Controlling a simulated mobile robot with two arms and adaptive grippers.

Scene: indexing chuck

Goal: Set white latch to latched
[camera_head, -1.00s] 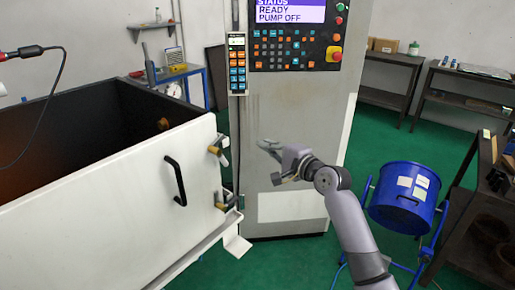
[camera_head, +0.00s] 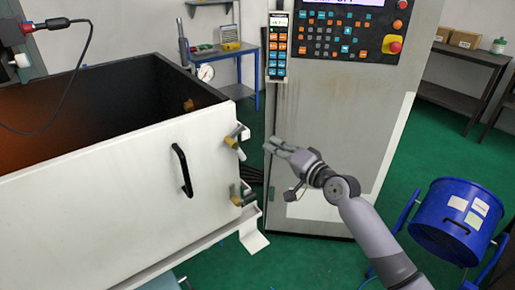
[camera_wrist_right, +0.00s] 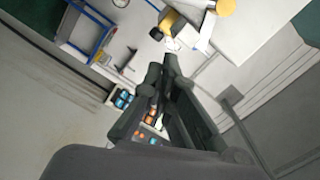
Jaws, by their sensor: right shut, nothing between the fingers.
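The white door panel (camera_head: 120,165) of the open-topped tank bears two latches with brass-coloured ends on its right edge. The upper latch (camera_head: 232,143) has a pale bracket and a tilted brass handle. The lower latch (camera_head: 237,198) sits below it. I cannot tell which one the task calls the white latch. In the right wrist view a latch's yellow handle (camera_wrist_right: 168,20) and pale bracket (camera_wrist_right: 195,28) lie beyond the fingertips. My right gripper (camera_head: 271,145) is shut and empty, right of the upper latch with a gap between. It also shows in the wrist view (camera_wrist_right: 168,68). My left gripper is out of view.
A black handle (camera_head: 182,170) stands out from the door panel. A grey control cabinet (camera_head: 320,120) with a keypad (camera_head: 278,45) is close behind my right gripper. A blue drum (camera_head: 458,220) stands at the right. Green floor is open between cabinet and drum.

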